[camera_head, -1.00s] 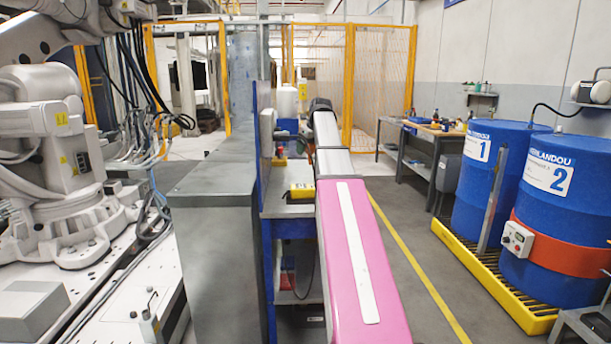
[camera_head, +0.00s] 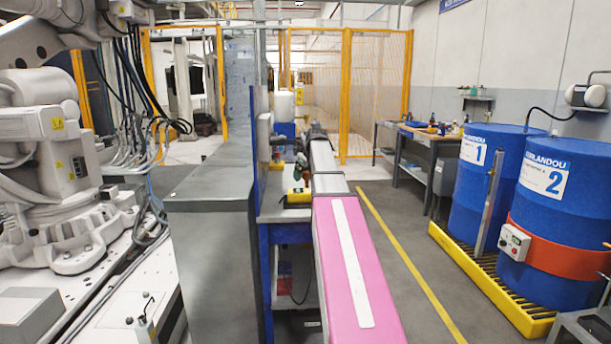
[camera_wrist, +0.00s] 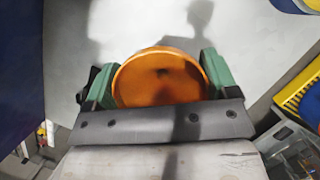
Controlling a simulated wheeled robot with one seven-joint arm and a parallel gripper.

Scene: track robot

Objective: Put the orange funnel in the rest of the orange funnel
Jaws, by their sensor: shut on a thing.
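The orange funnel (camera_wrist: 160,80) is in the wrist view, its round wide mouth facing the camera. My gripper (camera_wrist: 156,88) is shut on it, with one green finger on each side of the rim. The funnel's lower part is hidden behind its mouth and the grey gripper body. A pale grey surface with a shadow lies beyond it; I cannot tell the gap. I cannot make out the funnel's rest in either view.
A blue partition borders the bench's left. Blue drums (camera_head: 483,180) stand on a yellow pallet at right. The floor between is clear.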

